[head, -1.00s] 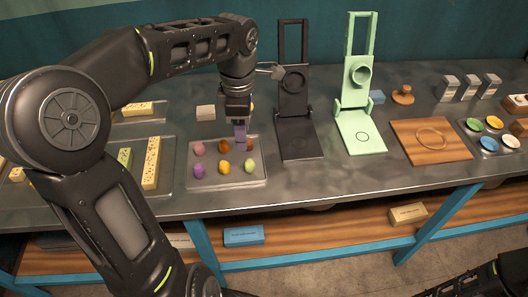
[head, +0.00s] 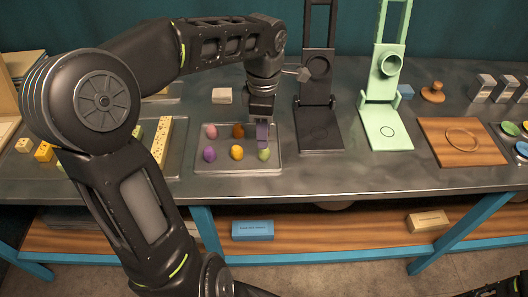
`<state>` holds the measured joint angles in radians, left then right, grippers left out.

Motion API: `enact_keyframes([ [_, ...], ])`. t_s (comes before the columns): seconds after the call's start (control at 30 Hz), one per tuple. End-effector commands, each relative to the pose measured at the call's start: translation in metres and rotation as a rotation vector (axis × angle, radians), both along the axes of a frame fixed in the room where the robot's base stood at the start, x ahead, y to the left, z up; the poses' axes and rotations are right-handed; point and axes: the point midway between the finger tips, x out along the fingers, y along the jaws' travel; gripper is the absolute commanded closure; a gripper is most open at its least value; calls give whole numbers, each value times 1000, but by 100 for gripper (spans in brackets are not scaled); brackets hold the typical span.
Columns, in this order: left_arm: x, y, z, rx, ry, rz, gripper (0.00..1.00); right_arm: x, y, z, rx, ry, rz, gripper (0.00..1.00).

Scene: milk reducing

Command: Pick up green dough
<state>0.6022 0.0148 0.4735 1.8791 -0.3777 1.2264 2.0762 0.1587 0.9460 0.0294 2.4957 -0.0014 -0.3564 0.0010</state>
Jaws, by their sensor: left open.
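The green dough (head: 264,155) is a small egg-shaped lump in the front right of a shallow metal tray (head: 272,170), partly covered by my gripper. My left gripper (head: 262,147) points down over it, its purplish fingers at the dough's back upper edge. It is open; whether the fingers touch the dough I cannot tell. At the bottom right corner only a dark part of my right arm shows, with no gripper visible.
In the same tray lie yellow dough (head: 237,153), purple dough (head: 210,154), pink dough (head: 211,131) and brown-orange dough (head: 238,131). A black press (head: 318,135) stands close right of the tray, a green press (head: 384,130) beyond it.

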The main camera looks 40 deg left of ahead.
Motion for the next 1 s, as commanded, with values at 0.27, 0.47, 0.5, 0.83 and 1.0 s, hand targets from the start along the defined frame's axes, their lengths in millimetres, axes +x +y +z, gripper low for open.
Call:
enact_keyframes([
  [0.27,0,-1,-14,-1,0,0,59,0,0,0,0,0,0,64],
  [0.47,-1,0,-16,-1,2,-1,59,0,0,1,0,0,0,64],
  [0.5,-1,0,-18,-1,3,-1,59,0,0,2,0,0,0,64],
  [0.83,-3,-2,-62,-2,3,-1,59,0,0,9,0,1,0,64],
  [1.0,-2,-2,-66,0,-1,-1,59,0,0,9,0,1,0,64],
])
